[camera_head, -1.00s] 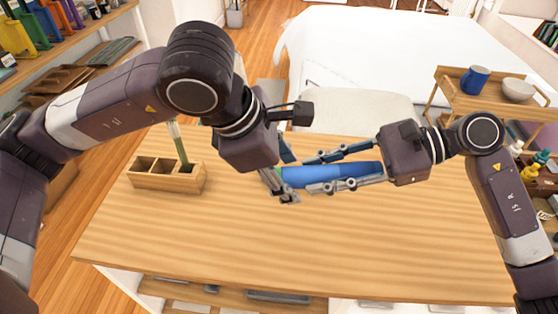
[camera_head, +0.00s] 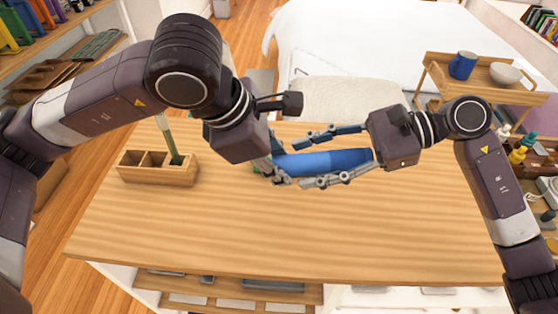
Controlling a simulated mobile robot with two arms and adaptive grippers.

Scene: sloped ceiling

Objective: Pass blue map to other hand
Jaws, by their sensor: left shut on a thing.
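The blue map (camera_head: 325,161) is a rolled blue tube held level above the wooden table. My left gripper (camera_head: 272,172) is shut on its left end. My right gripper (camera_head: 315,162) comes in from the right and is open, with one finger above the map and one below it. A gap shows between the upper finger and the map; whether the lower finger touches it I cannot tell. The map's left end is partly hidden by the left gripper's fingers.
A wooden box with compartments (camera_head: 158,172) stands at the table's left, with a green-handled brush (camera_head: 168,138) upright in it. The front of the table (camera_head: 290,235) is bare. A side table (camera_head: 490,92) with a blue mug (camera_head: 463,65) and a bowl (camera_head: 506,74) stands at the right.

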